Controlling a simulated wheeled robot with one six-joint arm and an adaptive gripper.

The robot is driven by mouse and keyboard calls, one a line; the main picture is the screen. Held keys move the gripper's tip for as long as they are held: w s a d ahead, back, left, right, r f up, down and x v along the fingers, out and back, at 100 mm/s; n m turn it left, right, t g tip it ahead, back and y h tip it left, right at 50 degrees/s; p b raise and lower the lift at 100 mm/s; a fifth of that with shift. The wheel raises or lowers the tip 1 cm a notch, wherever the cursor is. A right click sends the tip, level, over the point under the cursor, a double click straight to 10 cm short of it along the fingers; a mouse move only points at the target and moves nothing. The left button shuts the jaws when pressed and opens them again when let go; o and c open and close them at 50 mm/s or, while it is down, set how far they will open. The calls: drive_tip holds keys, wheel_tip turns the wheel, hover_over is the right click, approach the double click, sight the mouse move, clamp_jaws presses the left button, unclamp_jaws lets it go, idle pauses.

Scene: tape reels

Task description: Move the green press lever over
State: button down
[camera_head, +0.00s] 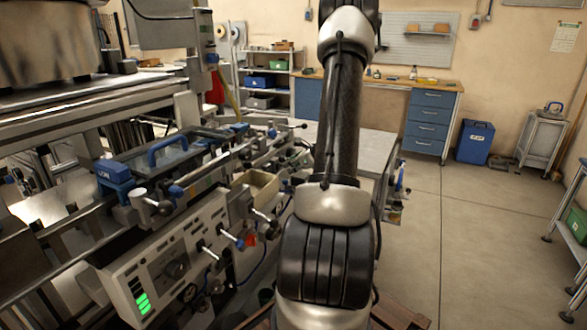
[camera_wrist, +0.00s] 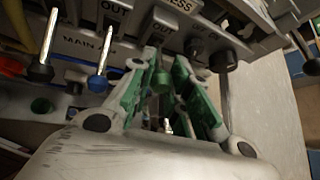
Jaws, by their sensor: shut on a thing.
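The green press lever (camera_wrist: 163,83) shows its green tip in the wrist view, just below a panel label ending in "ESS". My gripper (camera_wrist: 166,65) has its green-padded fingers closed around this tip, one on each side. The lever's shaft is mostly hidden by the fingers and the panel edge. In the head view my arm stands in the middle, and neither my gripper nor the green lever can be made out there.
In the wrist view, a black-tipped lever (camera_wrist: 41,72) and a blue-tipped lever (camera_wrist: 97,83) stand left of my fingers. Black knobs (camera_wrist: 222,60) sit to the right. In the head view the machine's control box (camera_head: 165,270) is at left; open floor (camera_head: 480,240) lies right.

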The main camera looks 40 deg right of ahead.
idle(0.3)
drive_tip(key=c, duration=1.6)
unclamp_jaws()
drive_tip(key=shift+r, duration=0.1)
drive_tip(key=shift+o, duration=0.2)
drive_tip(key=v, duration=1.2)
drive_tip(key=shift+w, duration=0.15)
drive_tip(key=shift+r, duration=0.1)
